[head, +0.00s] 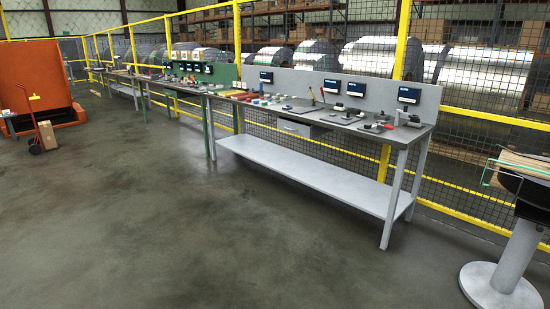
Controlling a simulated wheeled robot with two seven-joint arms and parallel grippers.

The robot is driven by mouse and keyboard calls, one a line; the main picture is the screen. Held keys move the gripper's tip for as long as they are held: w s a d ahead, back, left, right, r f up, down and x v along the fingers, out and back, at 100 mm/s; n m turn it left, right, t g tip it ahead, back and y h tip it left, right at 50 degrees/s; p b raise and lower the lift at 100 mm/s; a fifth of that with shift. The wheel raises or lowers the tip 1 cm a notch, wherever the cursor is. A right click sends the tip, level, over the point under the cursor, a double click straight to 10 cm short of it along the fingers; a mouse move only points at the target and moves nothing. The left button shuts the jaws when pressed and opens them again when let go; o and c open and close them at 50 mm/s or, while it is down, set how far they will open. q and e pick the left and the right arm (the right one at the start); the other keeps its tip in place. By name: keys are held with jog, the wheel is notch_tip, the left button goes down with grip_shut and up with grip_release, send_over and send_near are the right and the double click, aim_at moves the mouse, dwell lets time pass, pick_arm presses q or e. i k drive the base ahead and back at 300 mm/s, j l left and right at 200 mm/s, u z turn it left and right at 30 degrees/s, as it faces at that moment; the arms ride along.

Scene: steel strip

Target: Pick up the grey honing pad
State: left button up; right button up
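A long grey workbench (305,176) stands at the right of centre, some way off, with a lower shelf and a grey back panel. Several small tools and blocks lie on its top, some grey, some red. They are too small for me to tell which one, if any, is the grey honing pad. Neither of my grippers shows in this view.
A round pedestal stand (509,262) with a dark top is at the right edge. A yellow-framed mesh fence (402,40) runs behind the benches. An orange machine (33,78) and a red hand truck (41,127) are at left. The concrete floor (170,220) in front is clear.

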aim_at(414, 123)
jog(key=i, duration=0.6)
jog(key=i+z, duration=0.15)
jog(key=i, duration=0.45)
jog(key=i+j, duration=0.15)
jog(key=i, duration=0.5)
jog(key=i+j+z, duration=0.15)
jog(key=i, duration=0.45)
jog(key=i+j, duration=0.15)
jog(key=i, duration=0.45)
jog(key=i+j+z, duration=0.15)
jog(key=i, duration=0.15)
jog(key=i+z, duration=0.15)
jog(key=i, duration=0.2)
